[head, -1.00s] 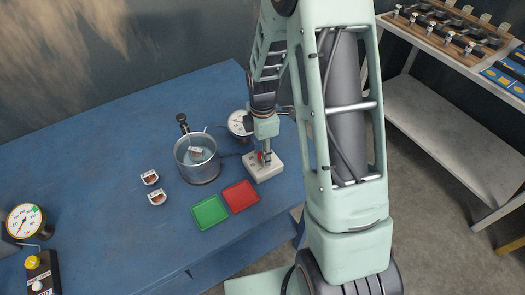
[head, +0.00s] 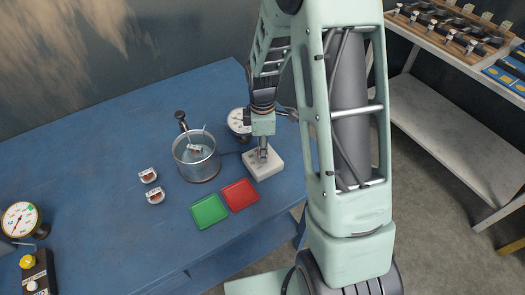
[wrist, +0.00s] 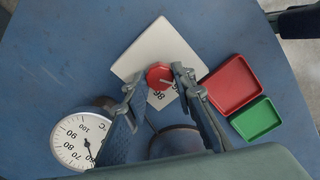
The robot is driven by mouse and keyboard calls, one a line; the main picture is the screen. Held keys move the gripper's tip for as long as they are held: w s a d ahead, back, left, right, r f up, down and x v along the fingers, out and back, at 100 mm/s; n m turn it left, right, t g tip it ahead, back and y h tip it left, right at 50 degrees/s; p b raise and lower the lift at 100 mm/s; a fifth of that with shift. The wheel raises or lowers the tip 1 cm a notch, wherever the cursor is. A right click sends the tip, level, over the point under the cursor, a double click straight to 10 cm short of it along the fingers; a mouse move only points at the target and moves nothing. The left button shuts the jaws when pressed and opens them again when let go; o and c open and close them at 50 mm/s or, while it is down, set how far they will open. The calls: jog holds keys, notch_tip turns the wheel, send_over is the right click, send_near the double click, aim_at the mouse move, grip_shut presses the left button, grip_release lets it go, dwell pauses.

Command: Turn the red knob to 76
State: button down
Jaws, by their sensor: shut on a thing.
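The red knob (wrist: 159,76) sits on a white box (wrist: 158,45) and carries a pale pointer mark. In the head view my gripper (head: 262,154) reaches down onto the white box (head: 267,168) and hides the knob. A round dial gauge (wrist: 80,141) marked in C stands beside the box; it also shows in the head view (head: 239,121).
A metal pot (head: 197,164) stands left of the box. A red tray (head: 240,195) and a green tray (head: 209,211) lie in front. Two small gauge-like pieces (head: 148,176) lie left of the pot. Another dial gauge (head: 19,219) stands far left.

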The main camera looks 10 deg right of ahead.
jog(key=m+b, duration=0.1)
jog(key=m, duration=0.4)
jog(key=shift+b, duration=0.4)
jog(key=shift+m, duration=0.3)
jog(key=c, duration=1.6)
grip_release()
jog(key=shift+r, duration=0.1)
notch_tip(320, 180, up, 12)
